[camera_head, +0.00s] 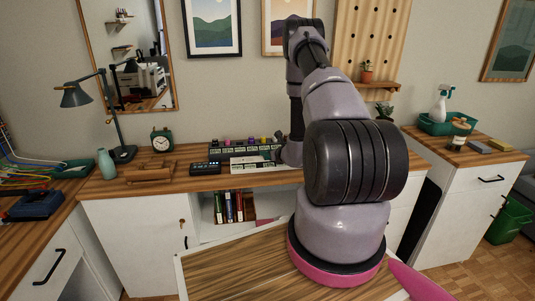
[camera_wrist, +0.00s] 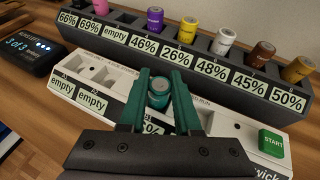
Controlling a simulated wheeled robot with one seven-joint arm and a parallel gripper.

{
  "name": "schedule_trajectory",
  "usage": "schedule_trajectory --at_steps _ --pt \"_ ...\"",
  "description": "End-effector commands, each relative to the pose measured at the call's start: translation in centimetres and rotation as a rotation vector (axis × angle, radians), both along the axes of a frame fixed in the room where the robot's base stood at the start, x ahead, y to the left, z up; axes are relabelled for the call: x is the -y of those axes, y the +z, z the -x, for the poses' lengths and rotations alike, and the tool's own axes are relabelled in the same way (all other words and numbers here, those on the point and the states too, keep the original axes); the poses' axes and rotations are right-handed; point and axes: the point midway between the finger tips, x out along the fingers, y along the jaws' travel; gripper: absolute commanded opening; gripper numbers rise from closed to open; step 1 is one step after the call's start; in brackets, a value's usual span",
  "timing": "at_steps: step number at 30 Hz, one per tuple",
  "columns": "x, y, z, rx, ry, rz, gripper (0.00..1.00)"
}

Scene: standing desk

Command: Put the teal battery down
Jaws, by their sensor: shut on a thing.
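The teal battery (camera_wrist: 158,95) stands between the teal fingers of my gripper (camera_wrist: 163,88) in the wrist view. My gripper is shut on it, over the white tester (camera_wrist: 95,72). I cannot tell whether the battery's lower end is in a tester slot or just above one. Two tester labels at the left read "empty"; a label under my gripper is mostly hidden. The dark battery rack (camera_wrist: 115,37) lies behind the tester, with one slot labelled "empty" between 69% and 46%. In the head view my arm hides most of the gripper and the battery.
Several upright batteries, including a purple battery (camera_wrist: 154,18) and a yellow battery (camera_wrist: 187,29), stand in the rack close behind. A green START button (camera_wrist: 272,143) is at the tester's right. A black display box (camera_wrist: 30,45) is left. An alarm clock (camera_head: 161,140) and desk lamp (camera_head: 118,130) stand further left.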

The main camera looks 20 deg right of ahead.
Motion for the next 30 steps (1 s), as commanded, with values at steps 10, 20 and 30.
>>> schedule_trajectory --at_steps 10,20,30 --pt "0.0 -0.1 0.0 0.0 0.0 0.0 0.61" --pt "0.3 1.1 2.2 -0.002 -0.002 0.0 0.61" --pt "1.1 3.8 8.7 -0.002 -0.003 -0.001 0.61"
